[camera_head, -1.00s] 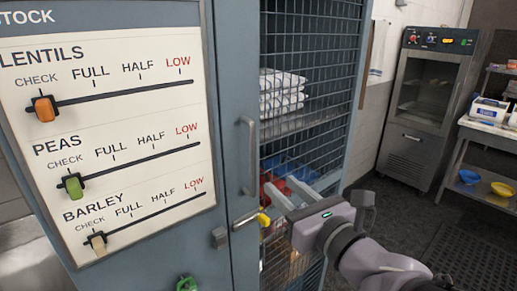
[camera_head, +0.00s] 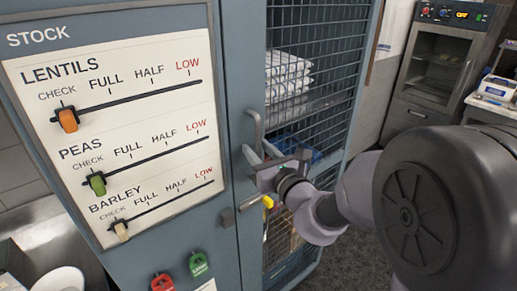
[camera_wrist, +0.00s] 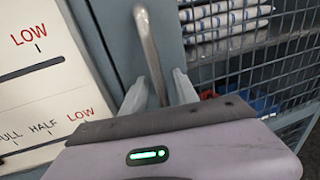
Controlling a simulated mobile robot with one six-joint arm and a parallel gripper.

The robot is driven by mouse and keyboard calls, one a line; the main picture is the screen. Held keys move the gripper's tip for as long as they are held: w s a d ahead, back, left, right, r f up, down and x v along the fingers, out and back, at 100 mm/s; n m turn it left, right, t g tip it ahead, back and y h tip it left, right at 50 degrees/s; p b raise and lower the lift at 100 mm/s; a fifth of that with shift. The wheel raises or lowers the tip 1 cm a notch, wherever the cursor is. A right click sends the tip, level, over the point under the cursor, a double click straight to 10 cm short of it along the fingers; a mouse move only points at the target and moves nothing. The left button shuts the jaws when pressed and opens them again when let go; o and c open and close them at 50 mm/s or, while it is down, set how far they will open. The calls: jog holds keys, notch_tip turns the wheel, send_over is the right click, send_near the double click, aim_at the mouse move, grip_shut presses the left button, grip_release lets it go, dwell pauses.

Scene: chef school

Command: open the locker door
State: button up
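The locker door (camera_head: 330,75) is a blue-grey frame with wire mesh, standing shut beside the stock panel. Its grey bar handle (camera_head: 254,122) is upright on the left frame and also shows in the wrist view (camera_wrist: 149,50). My gripper (camera_head: 259,153) is at the lower part of the handle. In the wrist view its two pale fingers (camera_wrist: 159,92) are spread, with the handle between them. I cannot tell whether they touch it. The handle's lower end is hidden by my gripper. A small grey latch with a yellow end (camera_head: 267,202) sits below.
The stock board (camera_head: 130,70) with orange, green and cream sliders is on the left. Folded white cloths (camera_head: 287,68) lie behind the mesh. A steel cabinet (camera_head: 437,70) stands at the back right. Dark floor lies between.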

grip_shut()
dwell(1.3)
